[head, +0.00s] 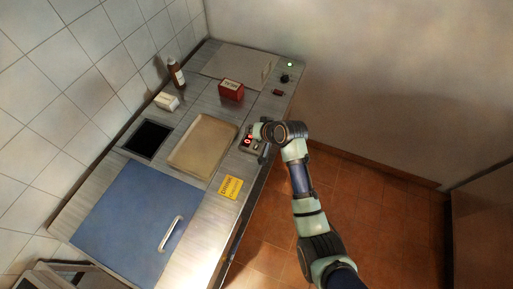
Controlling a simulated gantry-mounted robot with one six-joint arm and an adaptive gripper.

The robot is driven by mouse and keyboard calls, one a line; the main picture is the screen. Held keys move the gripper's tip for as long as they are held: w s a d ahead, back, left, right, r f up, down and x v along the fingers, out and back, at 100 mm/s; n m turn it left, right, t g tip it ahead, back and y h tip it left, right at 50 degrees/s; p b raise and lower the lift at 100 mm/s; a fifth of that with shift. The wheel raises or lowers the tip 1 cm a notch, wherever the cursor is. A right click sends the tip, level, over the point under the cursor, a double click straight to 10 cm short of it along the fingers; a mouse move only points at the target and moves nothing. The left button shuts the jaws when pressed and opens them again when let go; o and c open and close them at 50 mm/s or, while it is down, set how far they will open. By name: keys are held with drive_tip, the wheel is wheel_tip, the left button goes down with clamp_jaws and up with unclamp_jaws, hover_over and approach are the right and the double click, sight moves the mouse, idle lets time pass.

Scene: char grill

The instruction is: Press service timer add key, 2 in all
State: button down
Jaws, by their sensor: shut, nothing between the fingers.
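The service timer (246,141) is a small box with a lit red display, at the front edge of the counter in the head view. The display seems to show a 0, but it is too small to read surely. My gripper (262,153) is small and dark, shut and empty, beside the right side of the timer. My wrist hides part of the timer and its keys. I cannot tell whether my fingertips touch a key.
A beige tray (204,146) lies left of the timer, with a yellow sign (230,187) in front. A red box (231,90), a brown bottle (177,74) and a blue lid (135,222) with a handle are on the counter. A black knob (285,78) sits near the back.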

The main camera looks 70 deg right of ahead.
sight(257, 148)
drive_tip(key=shift+s+d+f+m, duration=0.2)
drive_tip(key=shift+s+d, duration=0.25)
drive_tip(key=shift+d, duration=0.05)
drive_tip(key=shift+s+d+f+m, duration=0.2)
drive_tip(key=shift+s+d, duration=0.2)
drive_tip(key=shift+d, duration=0.1)
drive_tip(key=shift+f, duration=0.1)
wheel_tip(257, 148, down, 8)
drive_tip(key=b, duration=0.7)
drive_tip(key=shift+f+b, duration=0.3)
drive_tip(key=shift+f, duration=0.45)
